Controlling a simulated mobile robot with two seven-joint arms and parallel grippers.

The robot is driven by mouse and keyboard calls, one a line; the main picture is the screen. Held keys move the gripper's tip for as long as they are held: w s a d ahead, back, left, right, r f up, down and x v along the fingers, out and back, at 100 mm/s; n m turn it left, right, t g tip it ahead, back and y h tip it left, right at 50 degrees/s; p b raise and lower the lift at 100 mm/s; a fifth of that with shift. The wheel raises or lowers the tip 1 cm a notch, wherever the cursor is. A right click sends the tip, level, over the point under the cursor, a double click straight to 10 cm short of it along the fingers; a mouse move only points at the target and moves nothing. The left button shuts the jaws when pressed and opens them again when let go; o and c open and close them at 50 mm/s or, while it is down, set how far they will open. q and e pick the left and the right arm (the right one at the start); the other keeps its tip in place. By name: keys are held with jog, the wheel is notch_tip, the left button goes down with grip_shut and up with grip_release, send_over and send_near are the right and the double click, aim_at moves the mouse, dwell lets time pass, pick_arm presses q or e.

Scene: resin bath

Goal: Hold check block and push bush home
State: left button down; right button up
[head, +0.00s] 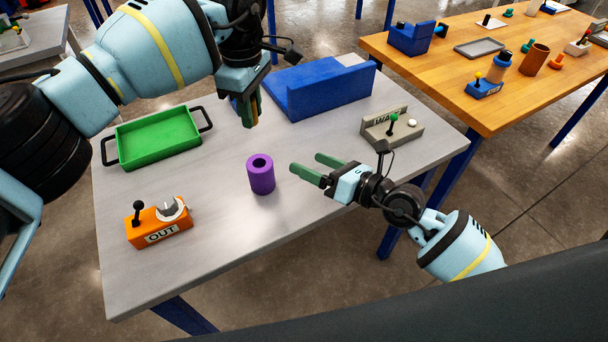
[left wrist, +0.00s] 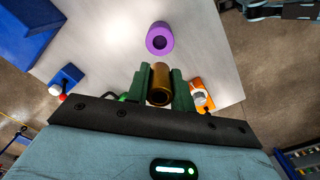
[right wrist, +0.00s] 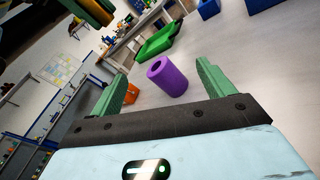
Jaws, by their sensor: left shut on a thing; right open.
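A purple upright cylinder with a round hole in its top, which I take as the check block (head: 260,175), stands on the grey table. It also shows in the left wrist view (left wrist: 160,38) and the right wrist view (right wrist: 168,78). My left gripper (head: 246,115) is shut on a bronze tubular bush (left wrist: 160,82), held above the table, behind and apart from the block. The bush is mostly hidden by the fingers in the head view. My right gripper (head: 306,163) is open and empty, just right of the block, its fingers pointing towards it without touching.
A green tray (head: 157,138) with black handles is at the left of the table. An orange OUT box (head: 158,228) with a lever is at the front left. A blue stepped block (head: 318,92) lies at the back. A grey lever box (head: 393,130) is at right. The table around the block is clear.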

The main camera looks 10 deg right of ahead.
aim_at(271, 173)
jog(key=a+n+g, duration=0.1)
jog(key=n, duration=0.1)
jog(key=f+n+g+h, duration=0.1)
jog(key=n, duration=0.1)
jog(key=a+f+n+g, duration=0.1)
jog(key=n+g, duration=0.1)
jog(key=n, duration=0.1)
jog(key=shift+s+a+f, duration=0.2)
jog(key=shift+a+f, duration=0.05)
jog(key=shift+a, duration=0.05)
jog(key=shift+x, duration=6)
jog(key=shift+d+f, duration=0.1)
jog(key=c, duration=1.1)
jog(key=o, duration=1)
jog(key=shift+c, duration=0.2)
